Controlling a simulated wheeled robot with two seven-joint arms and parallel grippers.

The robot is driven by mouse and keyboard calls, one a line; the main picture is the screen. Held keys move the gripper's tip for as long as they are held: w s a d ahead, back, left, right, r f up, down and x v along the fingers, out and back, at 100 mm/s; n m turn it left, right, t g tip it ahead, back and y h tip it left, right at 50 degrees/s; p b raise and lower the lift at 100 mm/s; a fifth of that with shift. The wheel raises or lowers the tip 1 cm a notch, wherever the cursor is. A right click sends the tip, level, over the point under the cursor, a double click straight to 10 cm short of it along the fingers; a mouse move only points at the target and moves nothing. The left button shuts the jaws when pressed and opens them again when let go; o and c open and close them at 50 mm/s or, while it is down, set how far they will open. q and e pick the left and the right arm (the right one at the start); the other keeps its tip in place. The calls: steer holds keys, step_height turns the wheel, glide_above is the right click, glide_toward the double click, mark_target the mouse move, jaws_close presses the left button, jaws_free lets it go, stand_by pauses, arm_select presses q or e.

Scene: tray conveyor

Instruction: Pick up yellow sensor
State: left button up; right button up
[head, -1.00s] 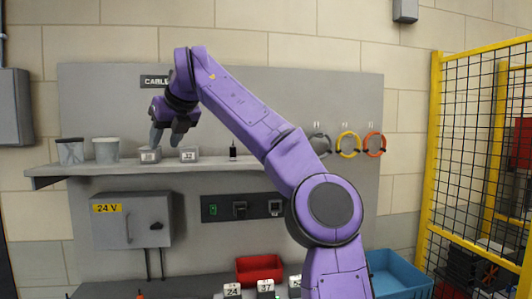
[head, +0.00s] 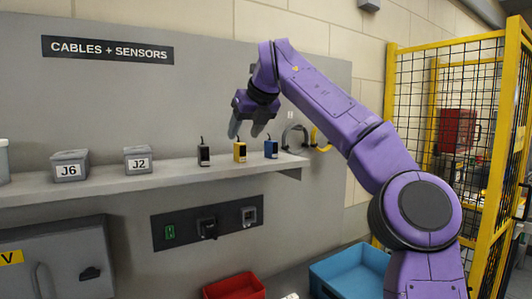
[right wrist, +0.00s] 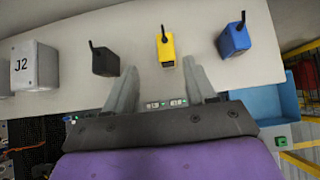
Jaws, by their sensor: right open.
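The yellow sensor (head: 240,151) stands upright on the grey shelf (head: 120,183), between a black sensor (head: 204,155) and a blue sensor (head: 271,149). It also shows in the right wrist view (right wrist: 166,50), with a thin black stub on top. My right gripper (head: 249,134) is open and empty, close to the yellow sensor and a little above it in the head view. In the right wrist view the open fingers (right wrist: 160,88) point toward the yellow sensor, which lies beyond and between their tips. My left gripper is not in view.
Boxes J6 (head: 70,166) and J2 (head: 138,159) stand to the left on the shelf. The blue sensor is close on the right, near the shelf's end. Cable loops (head: 295,138) hang behind. A red bin (head: 234,287) and blue bin (head: 352,270) are below; a yellow-framed cage (head: 455,130) is right.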

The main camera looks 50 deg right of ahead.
mark_target(241, 143)
steer(key=shift+w+d+f, duration=0.2)
steer(key=shift+w+d, duration=0.05)
steer(key=shift+d, duration=0.15)
steer(key=shift+w+f, duration=0.5)
steer(key=shift+f, duration=0.25)
steer(key=shift+d+f, duration=0.1)
steer(key=shift+f, duration=0.15)
steer(key=p+x, duration=0.1)
steer(key=x, duration=0.1)
steer(key=p+x, duration=0.1)
steer(key=x, duration=0.1)
steer(key=d+x, duration=0.1)
steer(key=shift+w+d+r+p, duration=0.1)
steer(key=shift+w+r+p, duration=0.05)
steer(key=shift+w+p, duration=0.35)
steer(key=shift+w+f, duration=0.25)
steer(key=shift+w, duration=0.05)
steer(key=shift+s, duration=0.1)
steer(key=shift+a, duration=0.2)
steer(key=c, duration=0.3)
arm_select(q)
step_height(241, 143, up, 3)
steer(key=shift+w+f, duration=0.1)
arm_select(e)
jaws_close()
